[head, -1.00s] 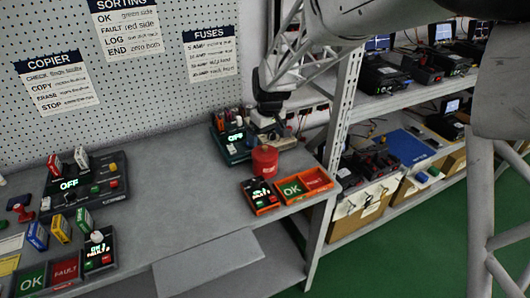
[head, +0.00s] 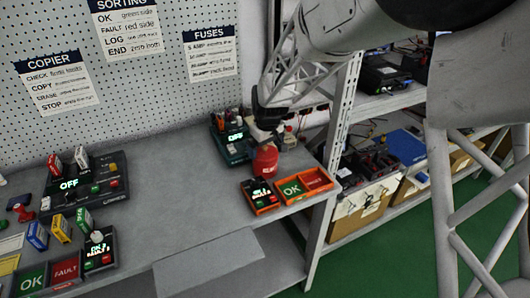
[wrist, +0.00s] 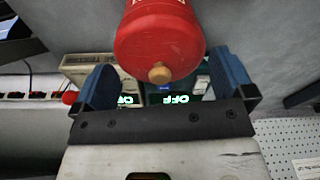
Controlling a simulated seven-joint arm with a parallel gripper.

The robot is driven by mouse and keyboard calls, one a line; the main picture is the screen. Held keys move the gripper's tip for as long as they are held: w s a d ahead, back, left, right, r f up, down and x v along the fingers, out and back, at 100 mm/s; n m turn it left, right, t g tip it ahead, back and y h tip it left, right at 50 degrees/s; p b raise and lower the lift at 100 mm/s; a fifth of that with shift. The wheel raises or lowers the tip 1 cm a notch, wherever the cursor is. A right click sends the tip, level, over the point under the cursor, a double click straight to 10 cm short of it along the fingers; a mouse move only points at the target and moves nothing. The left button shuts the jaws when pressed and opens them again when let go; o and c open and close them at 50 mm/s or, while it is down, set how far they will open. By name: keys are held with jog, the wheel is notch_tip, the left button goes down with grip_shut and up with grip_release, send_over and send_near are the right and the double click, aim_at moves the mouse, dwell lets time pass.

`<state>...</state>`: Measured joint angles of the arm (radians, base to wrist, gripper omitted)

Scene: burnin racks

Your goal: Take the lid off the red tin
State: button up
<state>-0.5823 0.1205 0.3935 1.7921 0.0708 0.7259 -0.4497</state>
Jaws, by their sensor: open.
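The red tin (head: 265,163) stands upright on the grey bench, just behind the small orange-edged unit. In the wrist view the red tin (wrist: 158,30) shows from above, with a tan knob (wrist: 159,73) on its lid. My gripper (wrist: 163,80) is open, with one blue finger to the left of the knob and one to the right. In the head view my gripper (head: 268,122) is just above the tin. I cannot tell whether the fingers touch the lid; nothing is held.
A dark device reading OFF (head: 236,136) stands behind the tin. In front is an orange tray (head: 318,184) with OK and FAULT sections. A larger OFF panel (head: 88,187) is at the left. The middle of the bench (head: 170,170) is clear. A metal shelf post (head: 340,115) is at the right.

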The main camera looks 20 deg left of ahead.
dwell(0.6)
jog(key=shift+f, duration=0.15)
jog(key=c, duration=1.1)
